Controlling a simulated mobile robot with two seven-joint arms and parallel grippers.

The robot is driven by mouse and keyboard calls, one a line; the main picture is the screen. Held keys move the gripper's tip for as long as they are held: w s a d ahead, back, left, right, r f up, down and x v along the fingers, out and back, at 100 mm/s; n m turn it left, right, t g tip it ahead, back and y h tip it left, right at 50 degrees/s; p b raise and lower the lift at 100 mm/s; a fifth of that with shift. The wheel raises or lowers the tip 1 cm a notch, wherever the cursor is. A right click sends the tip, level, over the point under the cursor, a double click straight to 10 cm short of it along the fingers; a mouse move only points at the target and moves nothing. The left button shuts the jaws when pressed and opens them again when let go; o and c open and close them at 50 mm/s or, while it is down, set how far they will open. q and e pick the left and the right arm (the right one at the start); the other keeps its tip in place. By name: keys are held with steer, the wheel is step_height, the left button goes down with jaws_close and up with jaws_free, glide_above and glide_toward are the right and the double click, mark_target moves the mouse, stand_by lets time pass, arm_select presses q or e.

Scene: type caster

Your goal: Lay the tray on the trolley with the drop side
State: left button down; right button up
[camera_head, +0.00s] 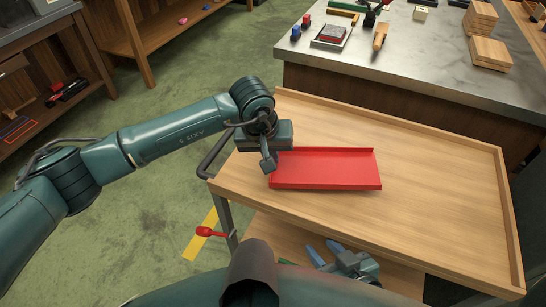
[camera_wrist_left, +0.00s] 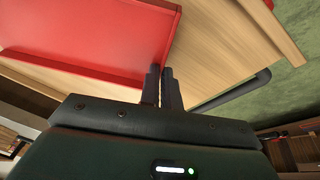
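A red tray (camera_head: 325,170) with raised edges lies on the wooden top of the trolley (camera_head: 440,200), toward its left end. The trolley top has a raised rim along its back and right; a dark handle (camera_head: 212,155) is at its left end. My left gripper (camera_head: 268,162) is at the tray's left edge. In the left wrist view its two fingers (camera_wrist_left: 163,88) are close together at the wall of the red tray (camera_wrist_left: 90,40), seemingly with the wall between them. My right gripper (camera_head: 325,253) is low at the trolley's front, fingers apart and empty.
A red lever (camera_head: 207,231) sticks out at the trolley's left post. A grey workbench (camera_head: 440,55) with tools and wooden blocks stands behind the trolley. Wooden shelves (camera_head: 130,40) stand at the back left. The right part of the trolley top is clear.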

arm_select(q)
steer(key=shift+w+d+r, duration=0.1)
steer(key=shift+w+d, duration=0.1)
steer(key=shift+w, duration=0.4)
arm_select(e)
steer(key=shift+w+d+f, duration=0.15)
steer(key=shift+w+f, duration=0.05)
steer(key=shift+w, duration=0.2)
arm_select(q)
steer(key=c, duration=1.6)
jaws_free()
steer(key=shift+o, duration=0.2)
steer(key=b+v, duration=0.1)
steer(key=v, duration=1.2)
arm_select(e)
steer(key=shift+f, duration=0.3)
arm_select(q)
steer(key=shift+s, duration=0.1)
arm_select(e)
steer(key=shift+s, duration=0.1)
